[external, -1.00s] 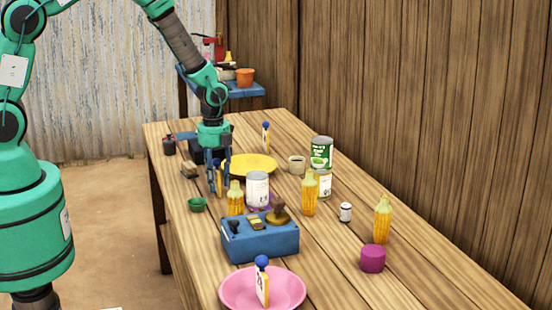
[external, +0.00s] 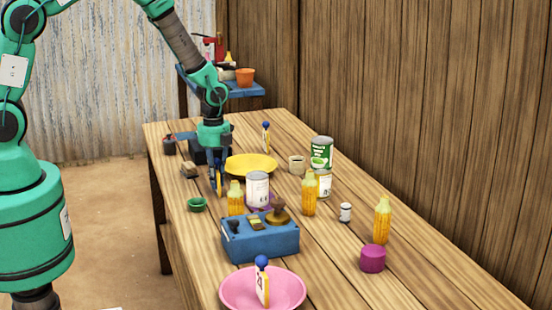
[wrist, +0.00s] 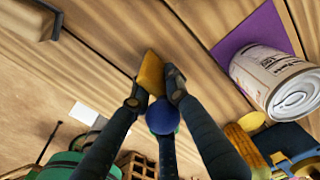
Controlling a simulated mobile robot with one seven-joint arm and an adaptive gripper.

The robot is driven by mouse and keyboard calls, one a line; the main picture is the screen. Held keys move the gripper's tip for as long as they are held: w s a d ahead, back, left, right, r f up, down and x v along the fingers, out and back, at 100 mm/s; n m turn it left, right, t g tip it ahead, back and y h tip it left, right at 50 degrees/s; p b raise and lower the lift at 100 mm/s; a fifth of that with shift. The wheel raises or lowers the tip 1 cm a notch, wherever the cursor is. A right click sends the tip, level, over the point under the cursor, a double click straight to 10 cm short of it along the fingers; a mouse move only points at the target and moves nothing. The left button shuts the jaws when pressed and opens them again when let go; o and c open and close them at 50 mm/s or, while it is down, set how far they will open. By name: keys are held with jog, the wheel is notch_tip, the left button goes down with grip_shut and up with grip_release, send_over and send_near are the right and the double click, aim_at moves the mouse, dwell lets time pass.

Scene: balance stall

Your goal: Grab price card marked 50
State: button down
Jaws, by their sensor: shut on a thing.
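My gripper (external: 216,188) points down at the table, left of the yellow plate (external: 250,165). In the wrist view its fingers (wrist: 155,88) are shut on a yellow-edged price card (wrist: 150,72) with a blue ball knob (wrist: 162,115). The number on this card is not visible. A second card with a blue knob (external: 265,137) stands behind the yellow plate. A third card (external: 262,287) stands upright in the pink bowl (external: 232,299) at the front; its marking is too small to read.
A blue box (external: 262,244) with weights is in front. More cans and bottles fill the right. The table's left edge is close.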

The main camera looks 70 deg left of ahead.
jog(key=shift+r, duration=0.5)
jog(key=r, duration=0.2)
jog(key=shift+s+r+p, duration=0.2)
jog(key=shift+r+p, duration=0.15)
jog(key=shift+p, duration=0.05)
jog(key=s+d+r+p, duration=0.1)
jog(key=s+d, duration=0.2)
jog(key=s, duration=1.2)
jog(key=shift+s, duration=0.15)
jog(key=shift+r, duration=0.1)
